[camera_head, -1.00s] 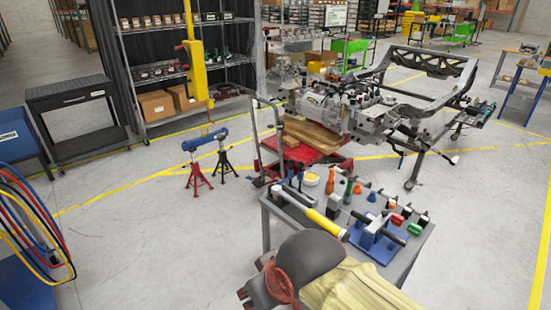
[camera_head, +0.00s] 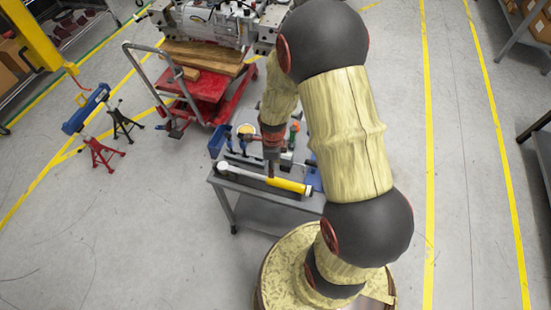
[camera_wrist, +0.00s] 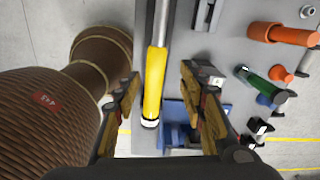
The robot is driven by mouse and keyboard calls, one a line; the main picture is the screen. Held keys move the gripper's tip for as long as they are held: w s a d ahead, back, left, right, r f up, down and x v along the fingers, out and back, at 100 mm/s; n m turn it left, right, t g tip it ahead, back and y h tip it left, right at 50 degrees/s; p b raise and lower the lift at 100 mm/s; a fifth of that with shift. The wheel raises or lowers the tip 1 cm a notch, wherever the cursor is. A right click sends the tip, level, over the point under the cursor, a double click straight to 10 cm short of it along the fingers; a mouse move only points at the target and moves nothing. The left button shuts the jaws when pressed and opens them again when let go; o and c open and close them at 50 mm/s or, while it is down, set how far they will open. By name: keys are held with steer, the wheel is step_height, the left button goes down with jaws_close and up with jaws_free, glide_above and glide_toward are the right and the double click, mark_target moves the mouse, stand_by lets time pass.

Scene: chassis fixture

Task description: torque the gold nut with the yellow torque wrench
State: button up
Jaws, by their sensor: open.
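The torque wrench has a yellow handle (camera_head: 288,185) and lies along the front edge of the grey bench (camera_head: 225,183), its silver end towards the left. In the wrist view its yellow handle (camera_wrist: 155,88) runs up the picture, with the silver shaft at the top. My gripper (camera_wrist: 160,88) is open, with one finger on each side of the handle in the picture. I cannot tell how far above it the fingers are. In the head view my gripper (camera_head: 271,168) points down over the wrench, partly hidden by my arm. I cannot make out the gold nut.
An orange-handled tool (camera_wrist: 282,34) and a green-handled tool (camera_wrist: 262,86) stick out beside the right finger. A blue holder (camera_wrist: 178,136) lies below the handle. A red cart (camera_head: 205,85) stands behind the bench. Floor is open left of the bench.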

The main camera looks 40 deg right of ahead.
mark_target(276, 179)
steer(key=shift+s+d+f+m+p, duration=0.25)
steer(key=shift+s+f+m+p, duration=0.1)
steer(key=shift+s+f+m, duration=0.35)
steer(key=shift+f, duration=0.35)
step_height(276, 179, down, 10)
steer(key=b, duration=0.7)
steer(key=shift+w+r, duration=0.1)
steer(key=shift+c, duration=1.3)
steer(key=c, duration=0.8)
jaws_close()
steer(key=shift+r, duration=0.15)
